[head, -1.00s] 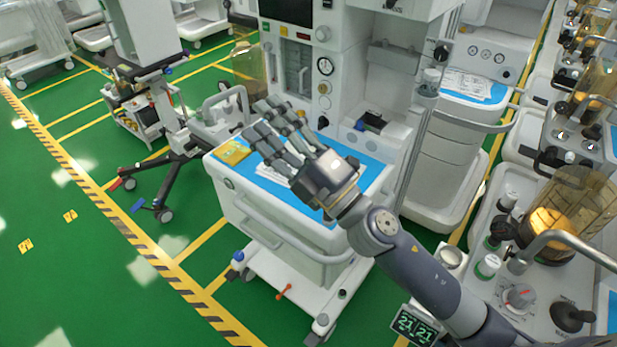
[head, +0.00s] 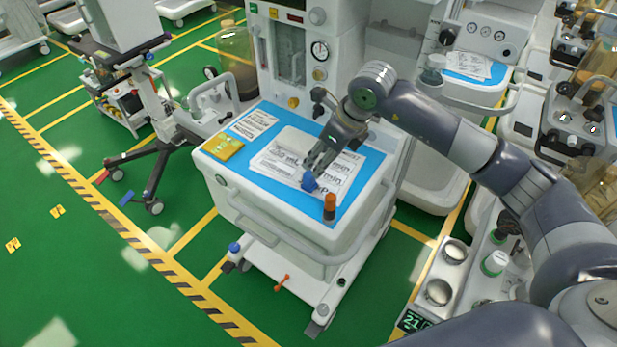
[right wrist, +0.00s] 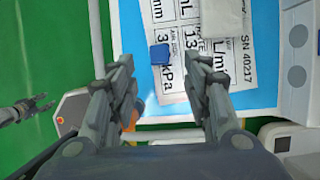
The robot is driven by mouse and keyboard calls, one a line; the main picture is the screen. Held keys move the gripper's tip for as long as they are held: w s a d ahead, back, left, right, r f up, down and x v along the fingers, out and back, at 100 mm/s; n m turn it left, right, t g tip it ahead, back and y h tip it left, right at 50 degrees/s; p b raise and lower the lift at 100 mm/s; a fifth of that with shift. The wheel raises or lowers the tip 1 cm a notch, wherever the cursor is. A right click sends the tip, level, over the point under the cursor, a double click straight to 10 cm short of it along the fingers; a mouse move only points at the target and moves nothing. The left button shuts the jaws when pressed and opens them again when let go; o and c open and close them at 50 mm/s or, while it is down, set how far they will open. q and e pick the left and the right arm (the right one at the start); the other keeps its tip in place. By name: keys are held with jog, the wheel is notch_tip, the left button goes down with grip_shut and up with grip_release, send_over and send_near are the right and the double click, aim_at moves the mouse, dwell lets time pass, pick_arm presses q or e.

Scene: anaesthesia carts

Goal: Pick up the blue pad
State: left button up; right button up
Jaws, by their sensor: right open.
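A small blue block-like pad (head: 309,182) lies on the printed papers on the cart top; it also shows in the right wrist view (right wrist: 159,54). A larger flat blue sheet (head: 361,187) covers the cart top under the papers. My right gripper (head: 313,137) is above the cart, pointing down, close to the small blue pad. In the right wrist view its fingers (right wrist: 165,85) are apart and empty, with the blue pad beyond and between the tips. Dark finger-like parts, apparently my left gripper (right wrist: 25,108), show at the left edge; their opening is unclear.
An orange-topped bottle (head: 330,207) stands near the cart's front edge, close to the blue pad. A yellow pad (head: 223,146) lies at the cart's left. The machine's white column (head: 315,60) rises behind. Green floor (head: 90,260) is clear at left.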

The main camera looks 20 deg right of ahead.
aim_at(309, 174)
jog(key=p+x, duration=0.1)
jog(key=x, duration=0.3)
jog(key=shift+w+a+f, duration=0.1)
jog(key=shift+a+f, duration=0.15)
jog(key=shift+f, duration=0.05)
jog(key=p+x, duration=0.2)
jog(key=x, duration=0.1)
jog(key=shift+w+a+f, duration=0.1)
jog(key=shift+w+f, duration=0.05)
jog(key=shift+f, duration=0.05)
jog(key=shift+w+f, duration=0.15)
jog(key=shift+f, duration=0.25)
jog(key=shift+c, duration=0.6)
jog(key=c, duration=0.9)
